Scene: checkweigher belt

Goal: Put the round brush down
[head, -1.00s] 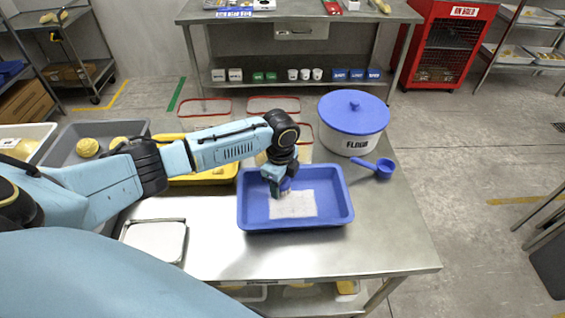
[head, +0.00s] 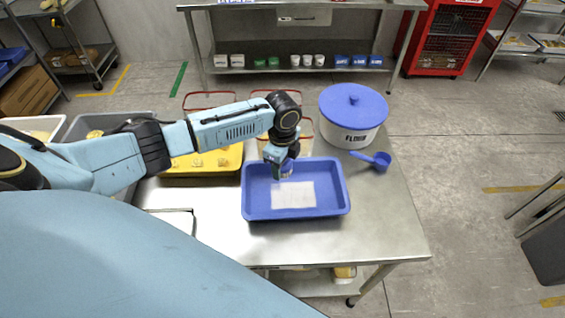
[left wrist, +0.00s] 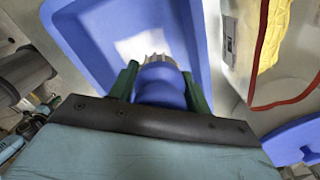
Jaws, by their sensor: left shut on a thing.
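My left gripper (head: 281,174) is shut on the round brush, over the back left part of the blue tray (head: 297,213). In the left wrist view the round brush (left wrist: 163,85) shows a blue body and pale bristles between the green fingers of my left gripper (left wrist: 161,84). The bristles point toward the tray. I cannot tell whether they touch the tray floor. A white sheet (head: 293,196) lies flat in the tray, in front of the brush in the head view. My right gripper is not in view.
A white flour tub (head: 345,137) with a blue lid stands behind the tray. A yellow tray (head: 207,160) is at the left. The steel table (head: 385,222) is clear at right and in front.

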